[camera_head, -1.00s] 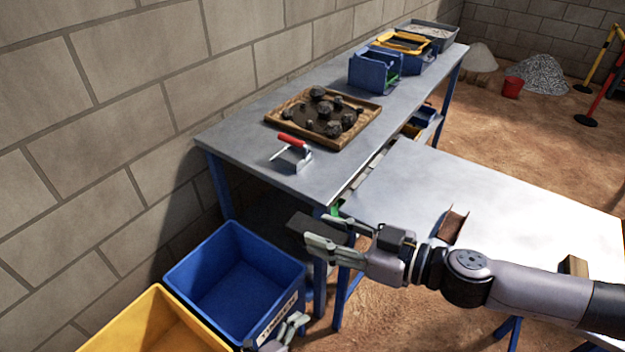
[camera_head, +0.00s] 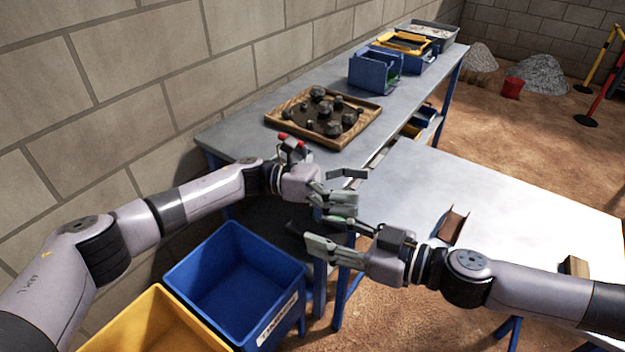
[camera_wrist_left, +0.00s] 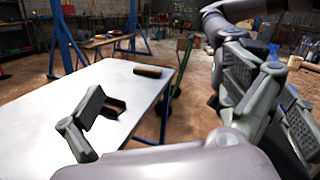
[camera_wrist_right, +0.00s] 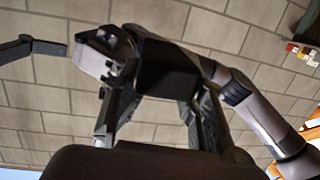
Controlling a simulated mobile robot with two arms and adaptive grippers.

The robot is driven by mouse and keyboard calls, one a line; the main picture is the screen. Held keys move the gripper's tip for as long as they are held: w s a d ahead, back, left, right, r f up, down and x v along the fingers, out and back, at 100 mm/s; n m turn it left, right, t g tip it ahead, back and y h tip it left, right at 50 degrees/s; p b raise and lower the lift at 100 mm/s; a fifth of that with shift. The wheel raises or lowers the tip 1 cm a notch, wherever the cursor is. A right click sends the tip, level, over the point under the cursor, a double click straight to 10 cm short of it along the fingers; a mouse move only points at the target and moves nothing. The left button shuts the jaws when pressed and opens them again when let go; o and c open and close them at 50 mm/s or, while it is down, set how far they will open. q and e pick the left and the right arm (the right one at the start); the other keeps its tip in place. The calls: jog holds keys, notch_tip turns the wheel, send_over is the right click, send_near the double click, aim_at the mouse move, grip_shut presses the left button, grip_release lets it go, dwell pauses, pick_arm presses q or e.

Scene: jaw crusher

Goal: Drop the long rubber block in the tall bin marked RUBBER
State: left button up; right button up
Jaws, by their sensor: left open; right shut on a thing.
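A long dark block (camera_head: 299,229), seemingly the rubber one, is held in my right gripper (camera_head: 328,233), low beside the work table. In the right wrist view a broad dark block (camera_wrist_right: 150,163) fills the bottom edge. My left gripper (camera_head: 350,192) is open and empty just above and behind the right one. The two grippers are very close, and I cannot tell whether they touch. A blue bin (camera_head: 187,270) bears a white label that seems to read TIMBER. A yellow bin (camera_head: 112,332) is cut off below, its label unseen. I can see no RUBBER marking.
A metal table (camera_head: 520,195) carries a brown channel piece (camera_head: 454,226) and a small brown block (camera_head: 574,266). A block wall stands left.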

pick_arm(q)
jog(key=s+d+r+m+g+y, duration=0.1)
jog(key=s+r+m+g+y, duration=0.35)
jog(key=s+m, duration=0.4)
pick_arm(e)
jog(key=shift+d, duration=0.1)
jog(key=shift+s, duration=0.1)
pick_arm(q)
jog(key=m+t+y, duration=1.1)
jog(key=m+y, duration=0.2)
jog(key=m, duration=0.3)
send_near(319, 230)
jog(key=f, duration=0.3)
jog(key=w+f, duration=0.1)
jog(key=f, duration=0.2)
jog(key=d+f, duration=0.1)
jog(key=f, duration=0.2)
jog(key=shift+w, duration=0.25)
jog(key=shift+c, duration=0.5)
